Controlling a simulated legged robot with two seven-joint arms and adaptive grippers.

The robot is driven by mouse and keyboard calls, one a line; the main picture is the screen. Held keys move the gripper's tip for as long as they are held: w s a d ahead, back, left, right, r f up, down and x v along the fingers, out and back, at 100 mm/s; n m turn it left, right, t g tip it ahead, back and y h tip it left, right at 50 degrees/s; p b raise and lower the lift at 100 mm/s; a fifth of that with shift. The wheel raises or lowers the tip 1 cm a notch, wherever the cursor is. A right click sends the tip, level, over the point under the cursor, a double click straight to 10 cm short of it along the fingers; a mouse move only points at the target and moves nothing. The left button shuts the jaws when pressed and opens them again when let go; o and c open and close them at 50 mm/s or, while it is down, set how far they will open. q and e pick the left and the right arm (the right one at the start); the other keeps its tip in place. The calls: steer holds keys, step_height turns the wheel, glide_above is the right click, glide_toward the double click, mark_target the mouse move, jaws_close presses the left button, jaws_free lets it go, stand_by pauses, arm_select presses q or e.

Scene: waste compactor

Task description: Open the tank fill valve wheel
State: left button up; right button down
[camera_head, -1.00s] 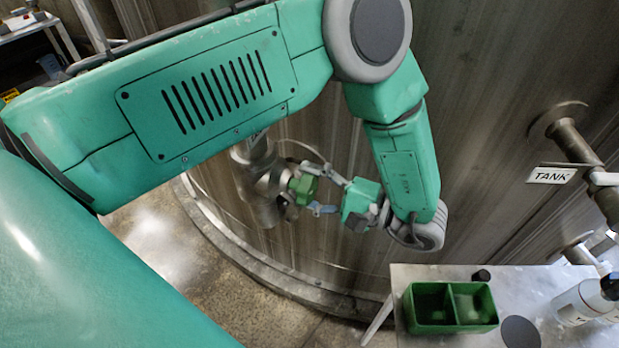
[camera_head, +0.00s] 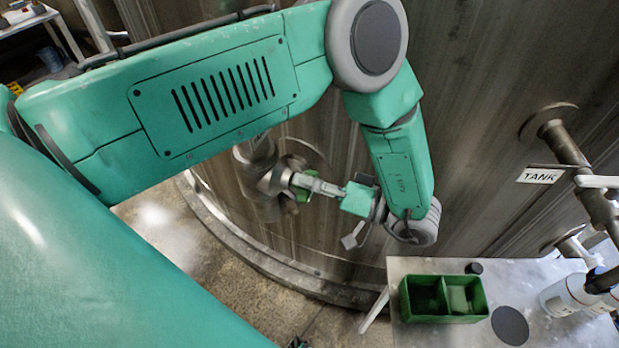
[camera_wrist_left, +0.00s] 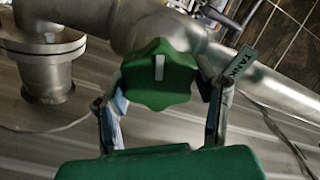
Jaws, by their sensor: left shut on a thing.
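The tank fill valve wheel is a green lobed knob (camera_wrist_left: 160,75) with a white bar mark, on a metal pipe fitting. In the head view the wheel (camera_head: 302,193) is partly hidden behind my fingers. My left gripper (camera_head: 308,184) reaches it from the right and is shut on it. In the left wrist view the left gripper's fingers (camera_wrist_left: 163,92) stand on both sides of the wheel, against its edges. The white mark points nearly upright in that view. My right gripper does not show.
A large metal tank (camera_head: 480,110) curves behind the wheel. A TANK label (camera_head: 540,175) hangs by pipes at right. A small table (camera_head: 410,268) at lower right holds a green two-part tray (camera_head: 425,318), a dark disc (camera_head: 510,325) and a white bottle (camera_head: 568,296).

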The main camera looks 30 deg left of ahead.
arm_select(q)
steer(key=n, duration=0.4)
steer(key=shift+s+d+f+n+p, duration=0.1)
steer(key=shift+s+n+p, duration=0.1)
steer(key=shift+n+p, duration=0.15)
steer(key=n, duration=0.4)
steer(key=shift+n+p, duration=0.25)
steer(key=shift+p, duration=0.15)
steer(key=n, duration=0.4)
steer(key=shift+s, duration=0.15)
steer(key=n, duration=0.4)
steer(key=shift+p, duration=0.3)
steer(key=n, duration=0.3)
steer(key=shift+s+n, duration=0.1)
steer(key=shift+n, duration=0.2)
steer(key=n, duration=0.3)
steer(key=shift+f+n, duration=0.15)
steer(key=shift+n, duration=0.25)
steer(key=n, duration=0.3)
steer(key=shift+b, duration=0.3)
steer(key=shift+f+n, duration=0.15)
steer(key=shift+n, duration=1.95)
steer(key=shift+b, duration=0.3)
